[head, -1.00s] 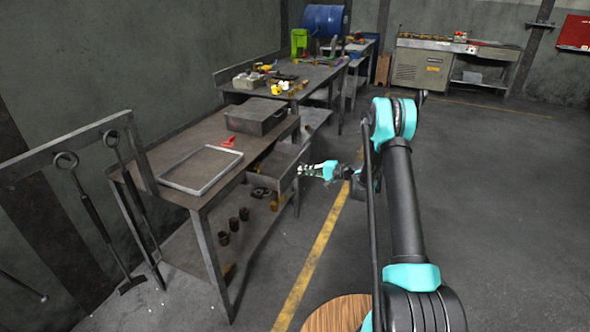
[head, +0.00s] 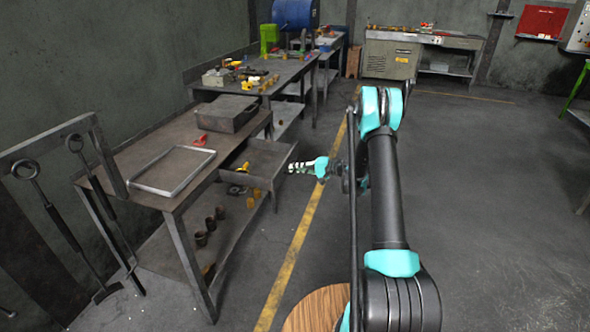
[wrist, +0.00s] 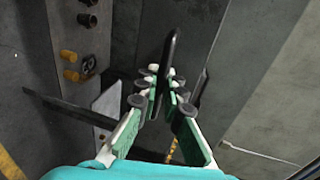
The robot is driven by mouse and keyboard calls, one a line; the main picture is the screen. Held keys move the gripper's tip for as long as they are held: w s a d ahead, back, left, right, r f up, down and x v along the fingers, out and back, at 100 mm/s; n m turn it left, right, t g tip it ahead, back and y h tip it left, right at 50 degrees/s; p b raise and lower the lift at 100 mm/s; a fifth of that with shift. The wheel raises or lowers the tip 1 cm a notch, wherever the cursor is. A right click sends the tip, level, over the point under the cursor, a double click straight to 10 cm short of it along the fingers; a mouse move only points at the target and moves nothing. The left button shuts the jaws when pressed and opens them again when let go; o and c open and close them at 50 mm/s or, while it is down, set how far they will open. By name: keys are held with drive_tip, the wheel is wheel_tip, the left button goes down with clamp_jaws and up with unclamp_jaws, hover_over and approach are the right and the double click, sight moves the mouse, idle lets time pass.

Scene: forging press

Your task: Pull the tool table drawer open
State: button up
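The tool table (head: 128,152) stands left of centre in the head view, with its drawer (head: 262,152) pulled out under the top on the right side. The inside of the drawer shows, with a yellow item (head: 243,168) near its left end. My gripper (head: 291,168) is at the drawer's front face. In the wrist view, the fingers of my gripper (wrist: 165,88) close from both sides on a dark narrow bar (wrist: 167,62), which looks like the drawer handle. The fingers hide part of it, and the exact contact is hard to see.
A grey frame (head: 173,171) and a grey box (head: 228,113) lie on the table top. Several dark cups (head: 210,224) stand on the lower shelf. A second table (head: 275,75) stands behind. Open floor lies right of the yellow line (head: 300,240).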

drive_tip(key=o, duration=0.4)
drive_tip(key=shift+o, duration=0.2)
drive_tip(key=v, duration=1.2)
drive_tip(key=s+a+r+n+g+h, duration=0.1)
drive_tip(key=s+a+r+h, duration=0.2)
drive_tip(key=s, duration=0.5)
drive_tip(key=s+a+r+g+h, duration=0.1)
drive_tip(key=s+r+h, duration=0.35)
drive_tip(key=s, duration=0.35)
drive_tip(key=s+d+n+h, duration=0.1)
drive_tip(key=s+d+h, duration=0.2)
drive_tip(key=s, duration=0.9)
drive_tip(key=s+d+f+n+h, duration=0.1)
drive_tip(key=s+d+h, duration=0.3)
drive_tip(key=s, duration=0.9)
drive_tip(key=shift+s+d+f+n+t, duration=0.15)
drive_tip(key=shift+d+f+n+t, duration=0.2)
drive_tip(key=shift+d+n, duration=0.2)
